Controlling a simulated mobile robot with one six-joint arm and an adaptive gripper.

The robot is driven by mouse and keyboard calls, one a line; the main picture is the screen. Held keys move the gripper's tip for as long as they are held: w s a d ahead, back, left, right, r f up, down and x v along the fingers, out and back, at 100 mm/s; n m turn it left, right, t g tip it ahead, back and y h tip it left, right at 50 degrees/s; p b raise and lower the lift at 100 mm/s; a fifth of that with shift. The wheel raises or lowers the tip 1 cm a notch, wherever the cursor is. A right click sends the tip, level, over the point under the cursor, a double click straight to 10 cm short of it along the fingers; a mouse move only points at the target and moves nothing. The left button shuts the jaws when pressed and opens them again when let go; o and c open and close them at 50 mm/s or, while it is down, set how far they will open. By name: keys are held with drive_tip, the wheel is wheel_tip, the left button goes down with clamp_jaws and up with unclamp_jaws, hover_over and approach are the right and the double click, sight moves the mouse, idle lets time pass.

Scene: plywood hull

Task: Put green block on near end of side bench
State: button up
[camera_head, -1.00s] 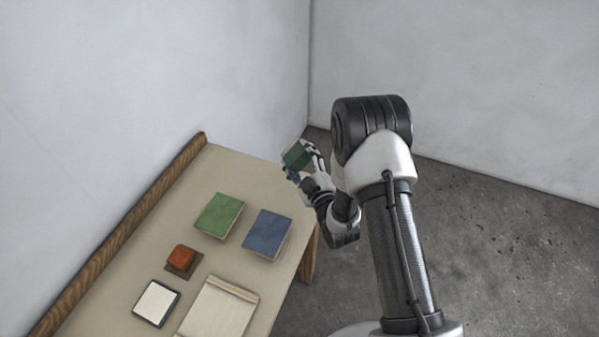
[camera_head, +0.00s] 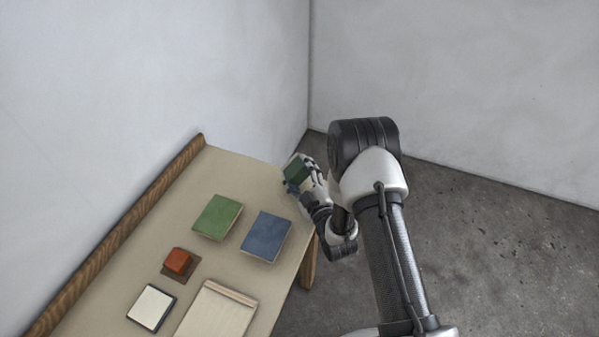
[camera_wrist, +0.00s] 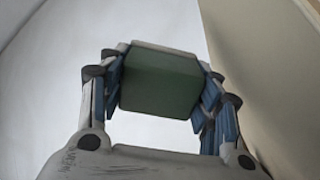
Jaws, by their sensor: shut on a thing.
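A dark green block (camera_head: 296,168) is held in my gripper (camera_head: 293,180) near the far right corner of the bench (camera_head: 255,180). In the wrist view the green block (camera_wrist: 160,80) sits between the two blue-padded fingers of my gripper (camera_wrist: 163,88), which is shut on it. The block appears to be above the bench top, but the exact height cannot be told. My gripper hides part of the block in the head view.
A wooden rail (camera_head: 120,232) runs along the wall side.

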drive_tip(key=shift+f, duration=0.3)
drive_tip(key=o, duration=1)
